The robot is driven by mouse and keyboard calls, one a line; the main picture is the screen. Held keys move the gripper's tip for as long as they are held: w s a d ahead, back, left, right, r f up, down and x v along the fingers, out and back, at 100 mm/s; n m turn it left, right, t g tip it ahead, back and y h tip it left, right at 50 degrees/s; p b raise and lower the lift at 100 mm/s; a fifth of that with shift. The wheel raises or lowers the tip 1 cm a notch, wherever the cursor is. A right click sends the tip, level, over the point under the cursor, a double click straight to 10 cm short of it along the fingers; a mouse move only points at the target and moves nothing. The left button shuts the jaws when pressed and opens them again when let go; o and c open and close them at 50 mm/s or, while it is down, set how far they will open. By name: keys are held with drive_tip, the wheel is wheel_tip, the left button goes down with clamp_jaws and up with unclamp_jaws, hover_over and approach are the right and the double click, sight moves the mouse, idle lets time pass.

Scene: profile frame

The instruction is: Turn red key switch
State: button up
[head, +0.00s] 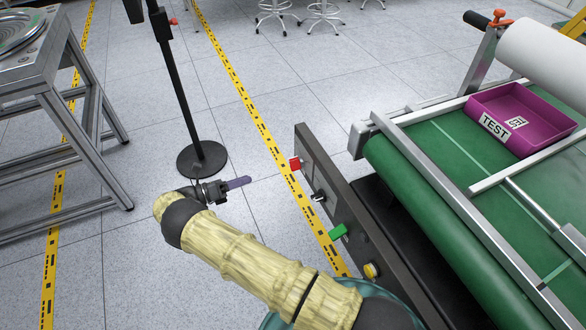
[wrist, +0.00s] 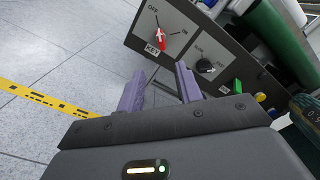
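The red key switch (head: 296,164) is on the side panel of the conveyor frame in the head view. In the wrist view the red key switch (wrist: 159,38) sits above a KEY label, with OFF and ON marks around it. My gripper (head: 238,183) is to the left of the panel in the head view, apart from it. In the wrist view my gripper (wrist: 160,82) has its two purple fingers spread with nothing between them. The red key is beyond the fingertips, nearly in line with the gap.
A black knob (wrist: 206,67), a green switch (head: 337,232) and a yellow button (head: 370,271) share the panel. A purple TEST tray (head: 540,132) lies on the green conveyor (head: 440,185). A black post on a round base (head: 202,159) stands behind my gripper.

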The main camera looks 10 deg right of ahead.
sight(290, 164)
drive_tip(key=shift+r, duration=0.1)
drive_tip(key=w+d, duration=0.1)
drive_tip(key=d, duration=0.4)
drive_tip(key=w+d, duration=0.1)
drive_tip(key=d, duration=0.5)
drive_tip(key=w+d, duration=0.1)
drive_tip(key=d, duration=0.5)
drive_tip(key=shift+w+d+p, duration=0.1)
drive_tip(key=shift+w+p, duration=0.1)
drive_tip(key=shift+p, duration=0.2)
clamp_jaws()
